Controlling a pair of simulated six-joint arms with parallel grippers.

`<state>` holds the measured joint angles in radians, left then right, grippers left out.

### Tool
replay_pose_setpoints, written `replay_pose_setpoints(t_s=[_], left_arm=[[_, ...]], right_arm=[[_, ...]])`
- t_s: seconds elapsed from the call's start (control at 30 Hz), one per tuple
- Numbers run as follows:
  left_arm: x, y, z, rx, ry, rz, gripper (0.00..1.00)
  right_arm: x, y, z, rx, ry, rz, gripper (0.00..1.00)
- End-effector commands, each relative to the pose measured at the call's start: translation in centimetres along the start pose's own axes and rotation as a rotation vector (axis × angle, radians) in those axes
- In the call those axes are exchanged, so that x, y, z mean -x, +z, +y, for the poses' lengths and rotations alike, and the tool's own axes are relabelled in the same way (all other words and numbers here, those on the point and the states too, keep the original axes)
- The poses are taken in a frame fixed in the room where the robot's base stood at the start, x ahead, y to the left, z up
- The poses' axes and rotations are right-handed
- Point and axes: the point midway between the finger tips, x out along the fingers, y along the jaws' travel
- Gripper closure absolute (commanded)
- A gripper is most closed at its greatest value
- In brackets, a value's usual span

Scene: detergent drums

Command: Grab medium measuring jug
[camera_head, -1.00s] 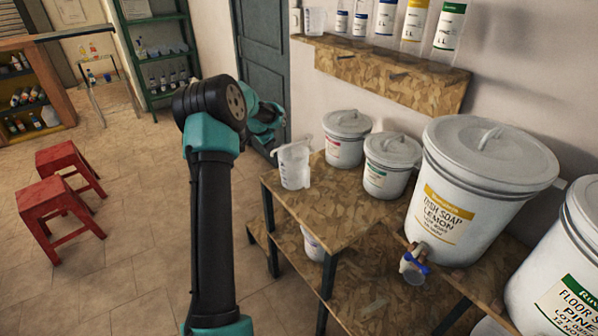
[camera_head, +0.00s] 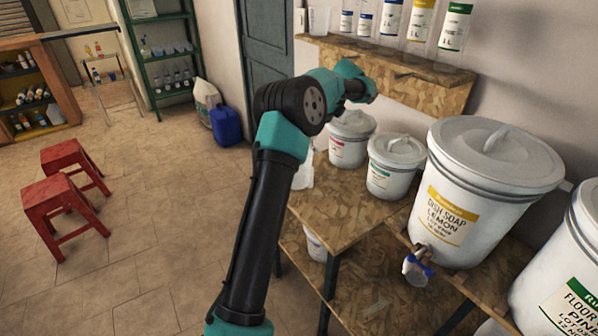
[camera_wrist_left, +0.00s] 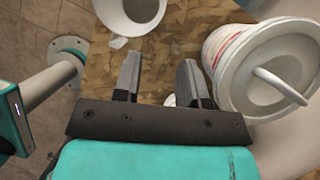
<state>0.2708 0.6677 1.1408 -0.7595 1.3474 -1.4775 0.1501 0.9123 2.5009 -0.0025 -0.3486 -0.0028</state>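A white translucent measuring jug (camera_head: 303,176) stands on the wooden stand, mostly hidden behind my left arm in the head view. In the left wrist view a white jug (camera_wrist_left: 131,22) with its handle toward me is at the top edge, cut off, beyond my fingertips. My left gripper (camera_wrist_left: 158,72) is open and empty, above the board and beside a lidded white bucket. A small white thing (camera_wrist_left: 171,101) shows low between the fingers, mostly hidden. Another clear jug (camera_head: 319,20) stands on the wall shelf. I cannot tell sizes for certain. My right gripper is not in view.
Lidded buckets with red (camera_head: 350,140) and green (camera_head: 393,165) labels stand on the stand. A large dish soap drum (camera_head: 480,190) with a tap is to their right. The wall shelf (camera_head: 400,75) holds several bottles. A white container (camera_head: 316,245) sits lower down.

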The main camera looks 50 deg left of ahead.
Motion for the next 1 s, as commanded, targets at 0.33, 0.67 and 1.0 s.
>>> replay_pose_setpoints(t_s=[0.33,0.67,1.0], left_arm=[[-3.9,0.0,0.1,0.001,0.003,0.001,0.61],[-9.5,0.1,0.1,0.003,0.002,0.002,0.61],[-12.3,0.1,0.0,0.002,-0.001,0.001,0.61]], right_arm=[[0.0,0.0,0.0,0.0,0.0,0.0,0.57],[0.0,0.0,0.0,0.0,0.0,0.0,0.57],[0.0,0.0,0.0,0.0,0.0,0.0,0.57]])
